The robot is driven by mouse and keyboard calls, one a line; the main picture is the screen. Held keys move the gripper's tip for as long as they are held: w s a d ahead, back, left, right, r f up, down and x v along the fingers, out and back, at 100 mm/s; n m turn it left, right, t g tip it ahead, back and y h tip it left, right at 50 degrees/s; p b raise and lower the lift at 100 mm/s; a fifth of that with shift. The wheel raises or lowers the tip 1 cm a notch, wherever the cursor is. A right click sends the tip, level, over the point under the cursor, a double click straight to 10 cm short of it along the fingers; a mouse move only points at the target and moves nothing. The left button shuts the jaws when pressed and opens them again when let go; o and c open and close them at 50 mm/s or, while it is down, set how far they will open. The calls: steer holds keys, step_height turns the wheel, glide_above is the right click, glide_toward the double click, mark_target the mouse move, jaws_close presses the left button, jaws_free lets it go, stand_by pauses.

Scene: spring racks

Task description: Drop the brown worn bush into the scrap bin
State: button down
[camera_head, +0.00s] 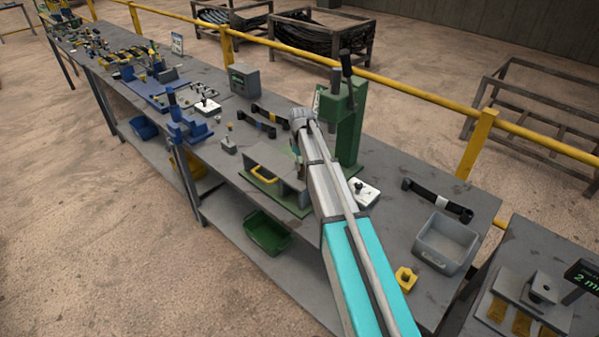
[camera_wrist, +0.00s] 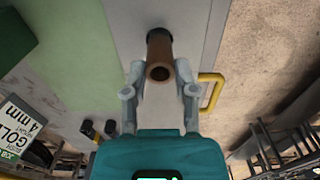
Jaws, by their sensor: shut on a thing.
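The brown bush (camera_wrist: 159,58) is a hollow tube between the fingertips of my gripper (camera_wrist: 158,72) in the wrist view. The fingers are shut on its sides, and its open end faces the camera. Its far end is at a dark round spot in a pale grey surface; I cannot tell whether it still sits in it. No bin is clearly marked as scrap: a grey open bin (camera_head: 425,258) stands on the bench, and a green bin (camera_head: 268,232) on the lower shelf.
A grey fixture with a yellow handle (camera_head: 265,174) stands beside the press; the handle also shows in the wrist view (camera_wrist: 218,92). A black strap tool (camera_head: 437,200) and a yellow part (camera_head: 405,278) lie near the grey bin. A yellow rail (camera_head: 400,90) runs behind the bench.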

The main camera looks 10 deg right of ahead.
steer(key=shift+r, duration=0.15)
steer(key=shift+w+r+p, duration=0.1)
steer(key=shift+r+p, duration=2.75)
steer(key=shift+p, duration=0.15)
steer(key=shift+f, duration=0.1)
